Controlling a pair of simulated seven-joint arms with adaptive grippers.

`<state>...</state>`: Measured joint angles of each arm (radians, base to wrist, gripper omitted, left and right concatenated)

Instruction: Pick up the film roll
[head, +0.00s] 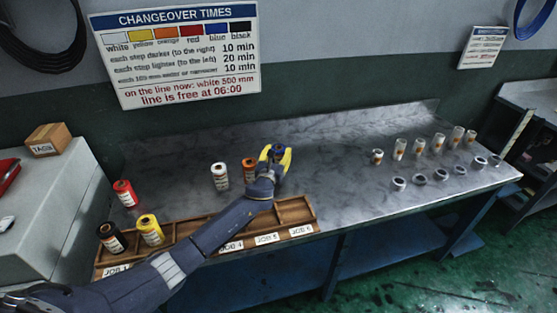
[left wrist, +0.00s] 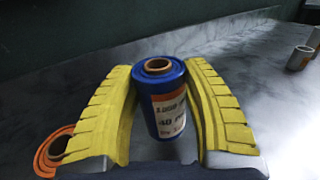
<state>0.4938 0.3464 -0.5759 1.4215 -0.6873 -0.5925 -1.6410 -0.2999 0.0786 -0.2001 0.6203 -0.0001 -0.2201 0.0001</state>
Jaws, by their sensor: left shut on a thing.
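A blue film roll (head: 278,150) with a brown core and a white and orange label stands upright between the yellow fingers of my left gripper (head: 275,156). In the left wrist view the blue film roll (left wrist: 165,85) fills the gap between the fingers (left wrist: 168,115), and the gripper is shut on it. The roll is on or just above the metal table; I cannot tell which. An orange roll (head: 249,170) and a white roll (head: 220,176) stand to its left. Red (head: 125,193), yellow (head: 150,230) and black (head: 112,238) rolls are at the far left. My right gripper is not in view.
A wooden tray (head: 311,214) with job-labelled compartments lies along the table's front edge, partly under my left arm. Several small cores and rings (head: 399,184) stand on the right of the table (head: 330,160). The middle right surface is clear.

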